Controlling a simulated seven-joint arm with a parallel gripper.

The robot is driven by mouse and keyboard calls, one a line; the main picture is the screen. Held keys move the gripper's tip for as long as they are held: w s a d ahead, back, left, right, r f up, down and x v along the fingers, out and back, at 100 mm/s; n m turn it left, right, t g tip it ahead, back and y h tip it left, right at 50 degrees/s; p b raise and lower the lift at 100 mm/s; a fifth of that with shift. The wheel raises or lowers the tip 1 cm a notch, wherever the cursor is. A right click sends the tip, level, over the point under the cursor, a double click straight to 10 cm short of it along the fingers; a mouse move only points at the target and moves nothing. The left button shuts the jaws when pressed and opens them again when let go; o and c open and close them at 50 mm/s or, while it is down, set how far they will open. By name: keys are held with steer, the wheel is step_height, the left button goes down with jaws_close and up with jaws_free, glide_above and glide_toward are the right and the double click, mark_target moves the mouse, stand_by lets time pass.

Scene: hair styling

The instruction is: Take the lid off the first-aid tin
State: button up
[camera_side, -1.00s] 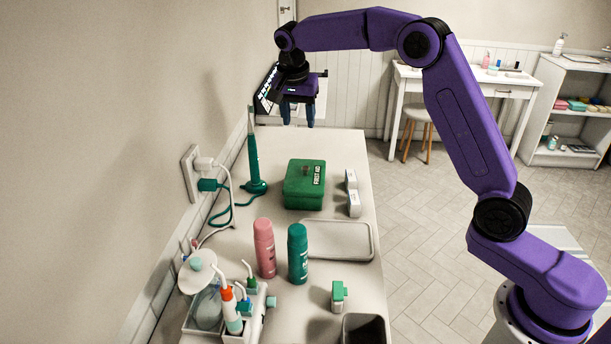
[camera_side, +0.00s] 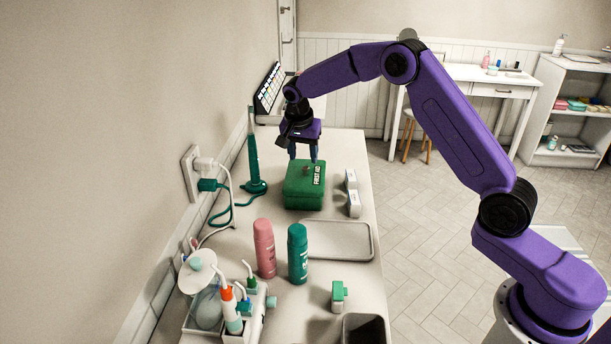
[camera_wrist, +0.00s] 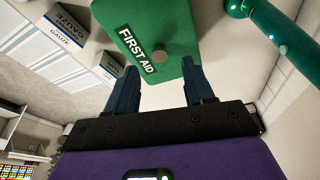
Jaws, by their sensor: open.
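The green first-aid tin (camera_side: 304,195) sits upright on the counter with its lid (camera_side: 300,175) on. In the wrist view the lid (camera_wrist: 175,22) shows a white FIRST AID label and a small brownish round knob (camera_wrist: 159,54). My gripper (camera_side: 303,158) is above the far edge of the tin, pointing down. In the wrist view my gripper (camera_wrist: 160,72) is open, with its two dark blue fingers apart and the knob lying beyond and between their tips. Nothing is held. The gap between the fingertips and the lid is hard to judge.
Two white gauze boxes (camera_side: 353,194) stand right of the tin. A teal wand on a stand (camera_side: 254,165) is at left by the wall. A shallow tray (camera_side: 338,240), a pink can (camera_side: 264,248) and a teal can (camera_side: 297,253) are in front. The tray's surface is empty.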

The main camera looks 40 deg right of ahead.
mark_target(306, 167)
steer(key=shift+x, duration=2.35)
steer(key=shift+d, duration=0.1)
jaws_close()
steer(key=shift+r, duration=0.1)
